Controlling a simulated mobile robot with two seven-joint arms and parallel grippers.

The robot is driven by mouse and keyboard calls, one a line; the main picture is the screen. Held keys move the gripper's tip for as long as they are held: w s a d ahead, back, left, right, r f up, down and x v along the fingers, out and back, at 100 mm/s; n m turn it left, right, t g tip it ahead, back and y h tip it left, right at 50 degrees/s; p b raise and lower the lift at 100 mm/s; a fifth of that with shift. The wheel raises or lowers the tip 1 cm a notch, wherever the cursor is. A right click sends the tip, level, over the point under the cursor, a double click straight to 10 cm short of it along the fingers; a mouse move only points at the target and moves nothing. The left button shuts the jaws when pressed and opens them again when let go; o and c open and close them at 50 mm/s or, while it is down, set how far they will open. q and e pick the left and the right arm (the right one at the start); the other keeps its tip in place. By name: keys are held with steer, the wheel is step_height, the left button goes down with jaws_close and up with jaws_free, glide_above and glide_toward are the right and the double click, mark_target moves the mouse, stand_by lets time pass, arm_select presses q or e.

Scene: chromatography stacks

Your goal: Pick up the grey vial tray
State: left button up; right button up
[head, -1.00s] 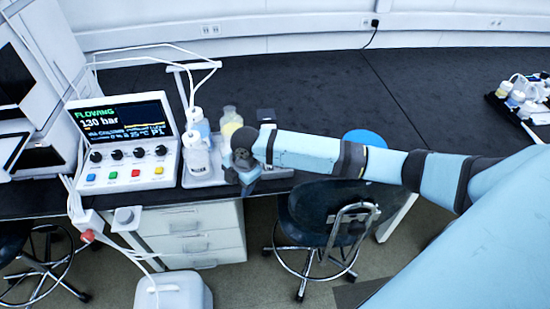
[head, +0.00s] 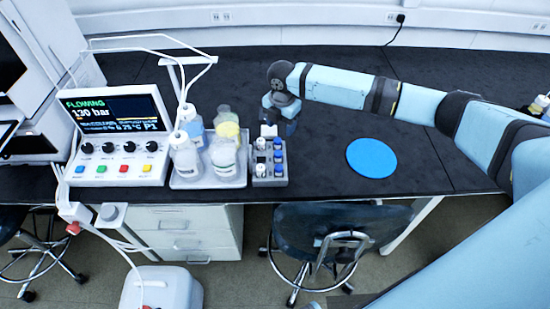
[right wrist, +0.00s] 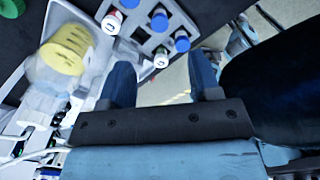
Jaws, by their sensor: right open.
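The grey vial tray (head: 270,181) stands on the dark bench, right of the bottle tray. It holds several small vials with blue, white and dark caps. My right gripper (head: 284,118) is above the back end of the tray, and its arm reaches in from the right. In the right wrist view the vial tray (right wrist: 148,42) is at the top, beyond the fingertips. There the right gripper (right wrist: 162,75) has its two blue fingers apart with nothing between them. I cannot tell the exact height of the fingers over the tray. My left gripper is not in view.
A pump console (head: 118,135) is further left. A blue disc (head: 372,158) lies to the right, with clear bench around it.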

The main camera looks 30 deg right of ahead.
mark_target(278, 153)
steer(key=f, duration=0.8)
steer(key=shift+a, duration=0.2)
steer(key=shift+s+a+f+p, duration=0.1)
steer(key=shift+a+f+p, duration=0.1)
steer(key=shift+f, duration=1.15)
steer(key=shift+s+a+f+p, duration=0.1)
steer(key=shift+f+p, duration=0.05)
steer(key=shift+f, duration=1.2)
steer(key=shift+c, duration=0.4)
steer(key=shift+w, duration=0.1)
jaws_close()
